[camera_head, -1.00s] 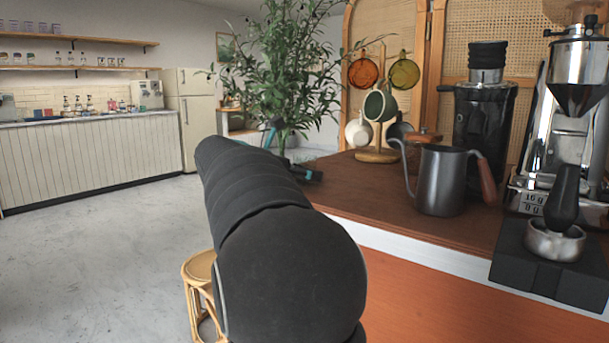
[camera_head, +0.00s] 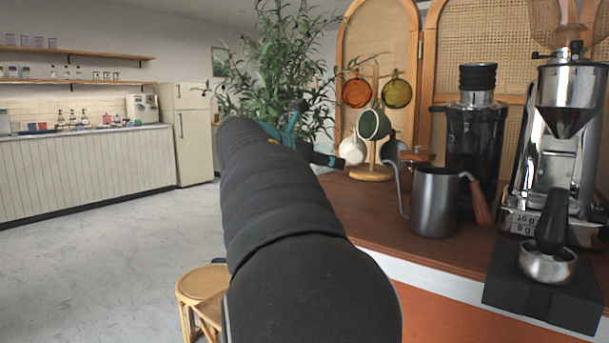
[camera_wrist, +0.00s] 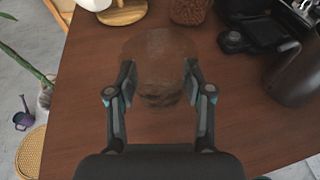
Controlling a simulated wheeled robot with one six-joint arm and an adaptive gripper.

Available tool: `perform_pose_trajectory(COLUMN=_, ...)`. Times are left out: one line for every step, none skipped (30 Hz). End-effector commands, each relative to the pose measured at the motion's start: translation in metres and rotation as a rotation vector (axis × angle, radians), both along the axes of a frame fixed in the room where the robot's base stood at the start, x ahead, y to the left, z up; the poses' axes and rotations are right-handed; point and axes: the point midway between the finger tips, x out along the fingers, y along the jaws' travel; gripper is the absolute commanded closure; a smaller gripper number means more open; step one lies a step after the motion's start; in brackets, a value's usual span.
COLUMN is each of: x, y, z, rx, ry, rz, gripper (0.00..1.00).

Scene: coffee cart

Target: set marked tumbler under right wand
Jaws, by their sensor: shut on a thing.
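My gripper (camera_wrist: 160,90) is shut on a see-through brownish tumbler (camera_wrist: 158,55) in the wrist view. The fingers hold it from both sides above the dark wooden counter (camera_wrist: 85,95). How far it is above the counter is hard to tell, and I cannot make out a mark on it. In the head view my gripper (camera_head: 318,135) shows at the far end of my arm, beside the plant. The tumbler cannot be made out there. No steam wand is in view.
A grey gooseneck kettle (camera_head: 435,202), a black grinder (camera_head: 475,135) and a chrome grinder (camera_head: 567,125) stand on the counter's right. A mug tree (camera_head: 371,173) stands behind. A portafilter (camera_head: 547,263) rests on a black block. A rattan stool (camera_head: 203,283) stands beside the counter.

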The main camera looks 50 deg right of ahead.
Motion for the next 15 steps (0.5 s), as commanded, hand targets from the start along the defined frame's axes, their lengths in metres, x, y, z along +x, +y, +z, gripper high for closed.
perform_pose_trajectory(x=-0.011, y=-0.004, z=0.008, rx=-0.002, ry=-0.005, rz=-0.005, gripper=0.85)
perform_pose_trajectory(x=-0.016, y=-0.007, z=0.011, rx=-0.001, ry=-0.003, rz=-0.004, gripper=0.85)
perform_pose_trajectory(x=-0.022, y=-0.009, z=0.015, rx=-0.001, ry=-0.003, rz=-0.003, gripper=0.85)
perform_pose_trajectory(x=-0.026, y=-0.011, z=0.018, rx=-0.001, ry=-0.003, rz=-0.003, gripper=0.85)
perform_pose_trajectory(x=-0.030, y=-0.013, z=0.020, rx=-0.001, ry=-0.002, rz=-0.003, gripper=0.85)
perform_pose_trajectory(x=-0.034, y=-0.015, z=0.023, rx=-0.001, ry=-0.003, rz=-0.003, gripper=0.85)
perform_pose_trajectory(x=-0.037, y=-0.016, z=0.025, rx=0.000, ry=-0.004, rz=-0.002, gripper=0.85)
perform_pose_trajectory(x=-0.039, y=-0.018, z=0.027, rx=0.000, ry=-0.003, rz=-0.001, gripper=0.85)
perform_pose_trajectory(x=-0.043, y=-0.019, z=0.028, rx=0.000, ry=-0.002, rz=-0.002, gripper=0.85)
perform_pose_trajectory(x=-0.044, y=-0.020, z=0.030, rx=0.000, ry=-0.002, rz=-0.002, gripper=0.85)
perform_pose_trajectory(x=-0.046, y=-0.021, z=0.030, rx=0.000, ry=-0.002, rz=-0.002, gripper=0.85)
perform_pose_trajectory(x=-0.047, y=-0.021, z=0.031, rx=0.000, ry=-0.002, rz=-0.002, gripper=0.85)
perform_pose_trajectory(x=-0.048, y=-0.022, z=0.032, rx=0.000, ry=-0.001, rz=0.000, gripper=0.85)
perform_pose_trajectory(x=-0.049, y=-0.022, z=0.032, rx=0.000, ry=-0.001, rz=0.000, gripper=0.85)
perform_pose_trajectory(x=-0.049, y=-0.022, z=0.033, rx=0.000, ry=-0.001, rz=0.000, gripper=0.85)
